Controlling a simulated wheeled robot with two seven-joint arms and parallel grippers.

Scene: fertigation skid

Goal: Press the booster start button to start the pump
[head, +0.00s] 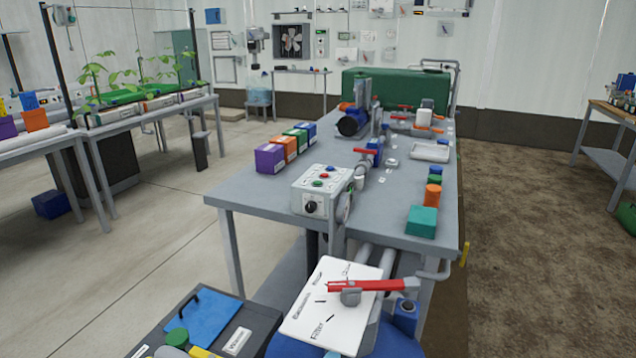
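A light grey control box (335,182) stands at the near left part of the grey bench. The labels are too small to read, so I cannot tell which button is the booster start. A blue pump (352,124) sits farther back on the bench. Neither of my grippers is in view, and nothing touches the control box.
Purple, orange, green and blue boxes (270,158) stand left behind the control box. A red-handled valve (366,286) and a white labelled panel (318,318) are in front, below the bench. A teal box (422,222) sits near the right edge. Open floor lies left.

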